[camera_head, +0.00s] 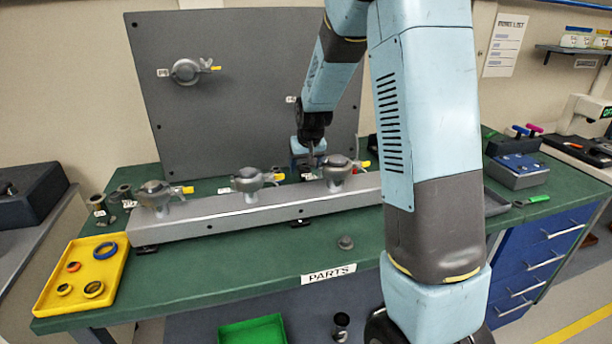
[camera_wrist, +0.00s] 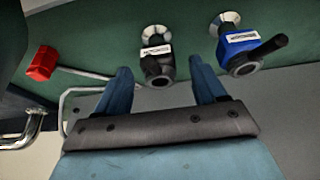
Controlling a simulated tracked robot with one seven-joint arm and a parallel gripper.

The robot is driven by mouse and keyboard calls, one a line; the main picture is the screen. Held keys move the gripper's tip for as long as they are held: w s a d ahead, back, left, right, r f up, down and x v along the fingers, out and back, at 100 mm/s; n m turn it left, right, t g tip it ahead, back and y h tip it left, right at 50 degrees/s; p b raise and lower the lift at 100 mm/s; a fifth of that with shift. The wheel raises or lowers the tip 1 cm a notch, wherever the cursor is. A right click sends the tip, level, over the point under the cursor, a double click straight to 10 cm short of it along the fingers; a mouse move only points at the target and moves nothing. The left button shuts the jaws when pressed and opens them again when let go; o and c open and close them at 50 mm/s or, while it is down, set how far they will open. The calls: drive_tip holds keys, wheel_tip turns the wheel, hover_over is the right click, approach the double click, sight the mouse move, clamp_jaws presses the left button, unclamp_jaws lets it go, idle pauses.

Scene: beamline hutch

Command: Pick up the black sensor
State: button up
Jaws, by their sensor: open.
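In the wrist view, a black sensor (camera_wrist: 158,62) with a pale label and round metal end stands ahead, in line with the gap between my fingers. My gripper (camera_wrist: 165,78) is open, one blue finger on each side of that gap; I cannot tell how deep the sensor sits between them. A blue sensor (camera_wrist: 240,46) with a dark lever stands to the right, outside the fingers. In the head view my gripper (camera_head: 308,158) points down behind the metal rail, and I cannot make out the black sensor there.
The grey rail (camera_head: 270,207) carries three metal fittings with yellow handles. A tall grey panel (camera_head: 245,95) stands behind it. A yellow tray (camera_head: 82,275) with rings lies at left. A red-ended bent rod (camera_wrist: 42,62) shows at left in the wrist view. The green bench front is mostly clear.

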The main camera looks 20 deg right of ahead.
drive_tip(key=x, duration=0.2)
drive_tip(key=shift+w+f, duration=0.15)
drive_tip(key=shift+f, duration=0.1)
drive_tip(key=c, duration=1.2)
